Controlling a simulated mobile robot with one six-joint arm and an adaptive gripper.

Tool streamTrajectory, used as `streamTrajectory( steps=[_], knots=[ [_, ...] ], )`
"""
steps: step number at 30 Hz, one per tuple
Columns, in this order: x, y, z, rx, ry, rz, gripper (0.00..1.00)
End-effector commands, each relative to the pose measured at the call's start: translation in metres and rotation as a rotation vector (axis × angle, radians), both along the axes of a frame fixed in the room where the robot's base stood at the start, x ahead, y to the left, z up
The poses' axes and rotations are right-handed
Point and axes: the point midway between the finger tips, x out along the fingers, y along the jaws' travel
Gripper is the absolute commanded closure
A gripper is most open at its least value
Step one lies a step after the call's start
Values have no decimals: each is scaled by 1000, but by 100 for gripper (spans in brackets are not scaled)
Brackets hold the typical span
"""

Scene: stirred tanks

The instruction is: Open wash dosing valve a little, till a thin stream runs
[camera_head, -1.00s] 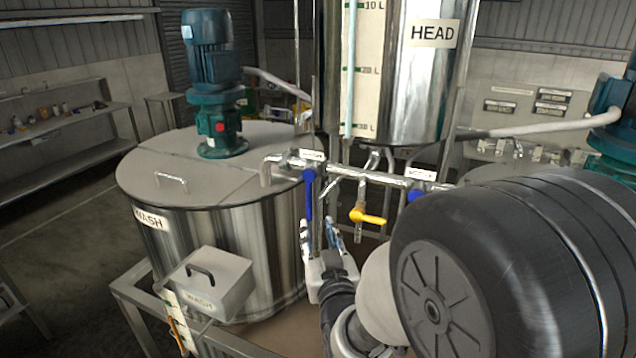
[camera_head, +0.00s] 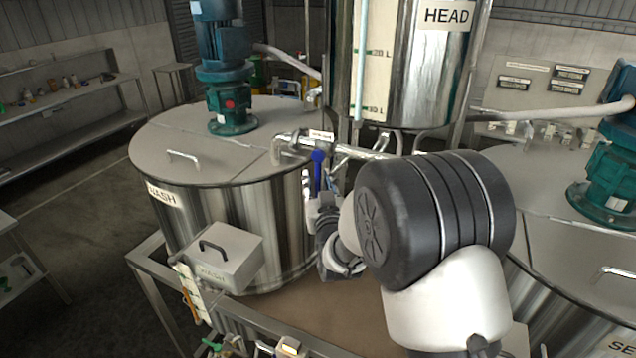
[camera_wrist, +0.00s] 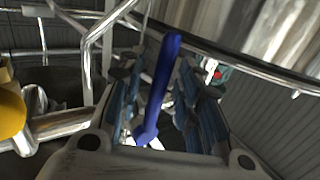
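The wash dosing valve has a blue lever (camera_head: 318,170) that hangs straight down from the steel pipe by the wash tank (camera_head: 240,225). A small white tag (camera_head: 321,135) sits above it. The pipe's bent spout (camera_head: 277,152) points down at the tank lid, and I see no stream there. My gripper (camera_head: 317,192) is at the lever. In the wrist view the blue lever (camera_wrist: 162,85) stands between the two fingers of my gripper (camera_wrist: 163,95), with a gap showing on both sides. The gripper looks open around the lever. The valve body is mostly hidden.
The head tank (camera_head: 410,70) hangs above the pipe. Another tank (camera_head: 575,240) stands at the right. A yellow handle (camera_wrist: 10,105) shows at the left edge of the wrist view, near the gripper. A grey box (camera_head: 222,256) is on the wash tank's front.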

Motion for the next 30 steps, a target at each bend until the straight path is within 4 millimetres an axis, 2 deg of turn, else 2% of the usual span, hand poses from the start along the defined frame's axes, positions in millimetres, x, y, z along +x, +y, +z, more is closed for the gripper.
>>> streamTrajectory(
  steps=[2,15,30],
  knots=[
    [0,0,0,0,0,0,71],
    [0,0,1,0,-1,0,100],
    [0,0,1,0,-1,0,100]
  ],
)
